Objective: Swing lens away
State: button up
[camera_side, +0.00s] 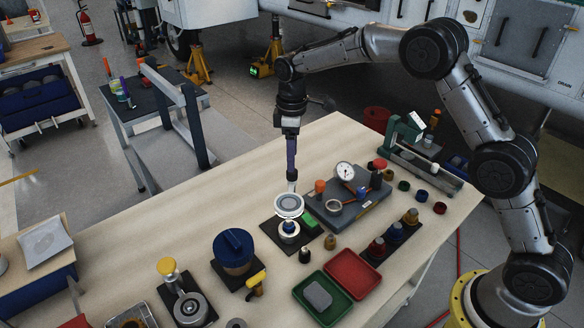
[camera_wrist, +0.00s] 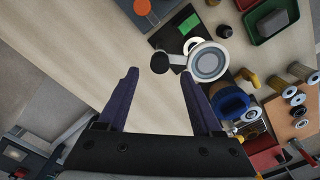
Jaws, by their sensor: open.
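A round lens (camera_side: 289,204) with a white rim sits above a small pedestal (camera_side: 289,230) on a dark square mat (camera_side: 268,226). In the wrist view the lens (camera_wrist: 209,62) has a short arm ending in a black knob (camera_wrist: 160,63). My gripper (camera_side: 292,183) points down just above the lens area. In the wrist view its two purple fingers (camera_wrist: 159,74) are open and apart, with the knob just beyond the gap between the tips. I cannot tell whether a finger touches the knob. The side view hides the knob.
A green block (camera_side: 310,222) lies on the mat's right. A grey plate with a dial gauge (camera_side: 345,171) stands behind right. Green (camera_side: 322,298) and red (camera_side: 352,273) trays sit in front right. A blue pot (camera_side: 234,250) stands front left. The bench's left back is clear.

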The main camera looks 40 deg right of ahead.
aim_at(290, 193)
jog(key=shift+f, duration=2.35)
grip_shut()
